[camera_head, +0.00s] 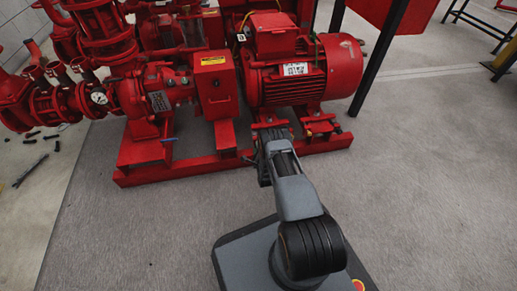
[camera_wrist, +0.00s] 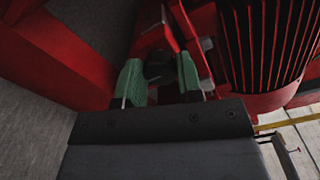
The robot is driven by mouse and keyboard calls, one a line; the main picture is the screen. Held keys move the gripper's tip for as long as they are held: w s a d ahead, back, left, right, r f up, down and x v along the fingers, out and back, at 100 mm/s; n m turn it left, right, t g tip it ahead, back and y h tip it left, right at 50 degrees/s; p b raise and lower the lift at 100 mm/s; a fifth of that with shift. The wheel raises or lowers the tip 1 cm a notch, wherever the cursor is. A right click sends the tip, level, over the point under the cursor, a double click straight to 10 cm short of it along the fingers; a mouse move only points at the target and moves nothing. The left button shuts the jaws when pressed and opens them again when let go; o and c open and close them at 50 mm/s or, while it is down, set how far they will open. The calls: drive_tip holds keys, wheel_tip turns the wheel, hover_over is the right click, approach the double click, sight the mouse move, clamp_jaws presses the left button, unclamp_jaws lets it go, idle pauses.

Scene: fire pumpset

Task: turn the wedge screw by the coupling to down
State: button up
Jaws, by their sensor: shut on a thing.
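In the wrist view my gripper (camera_wrist: 159,80) has its two green-padded fingers close around a small dark piece (camera_wrist: 157,66), which I take to be the wedge screw. The piece is in shadow and partly hidden by the fingers, so its angle is hard to tell. In the head view my forearm reaches to the red base under the motor (camera_head: 297,72), just right of the red coupling guard box (camera_head: 214,86). My arm hides the fingertips and the screw there.
The red base frame (camera_head: 190,172) runs along the front of the pumpset. Pipes and a gauge (camera_head: 99,98) stand at the left. A dark post (camera_head: 378,55) rises right of the motor. The grey floor (camera_head: 430,190) at the right is clear.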

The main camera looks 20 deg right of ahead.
drive_tip(key=shift+d+n, duration=0.15)
drive_tip(key=shift+n, duration=8.65)
drive_tip(key=shift+d+n, duration=0.1)
drive_tip(key=shift+n, duration=8.7)
drive_tip(key=shift+a+f+n, duration=0.1)
drive_tip(key=shift+n, duration=0.2)
drive_tip(key=o, duration=0.9)
